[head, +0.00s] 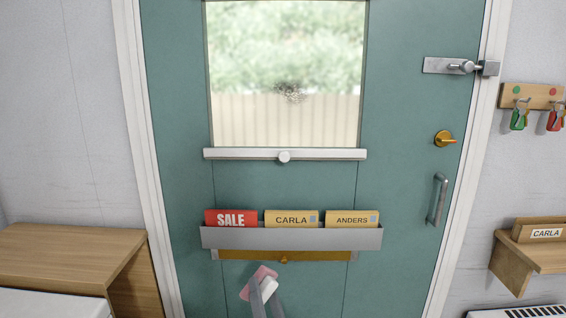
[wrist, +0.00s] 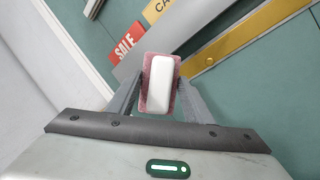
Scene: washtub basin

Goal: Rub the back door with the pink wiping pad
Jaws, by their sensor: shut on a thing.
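The teal back door (head: 400,180) fills the middle of the head view, with a window that has a dark smudge (head: 290,92) on it. The pink wiping pad (head: 264,272) with its white back is low in front of the door, below the letter holder. My gripper (head: 262,290) is shut on the pad. In the wrist view my gripper's two fingers (wrist: 159,92) hold the pad (wrist: 149,103) from both sides, white back facing the camera. The pad's wiping face is hidden, and I cannot tell whether it touches the door (wrist: 235,90).
A grey holder (head: 215,238) with SALE, CARLA and ANDERS cards sticks out above a brass plate (head: 310,255). A white ledge (head: 240,154) runs under the window. A handle (head: 436,200), brass knob (head: 444,139) and bolt (head: 445,66) are at right. A wooden cabinet (head: 65,245) stands left.

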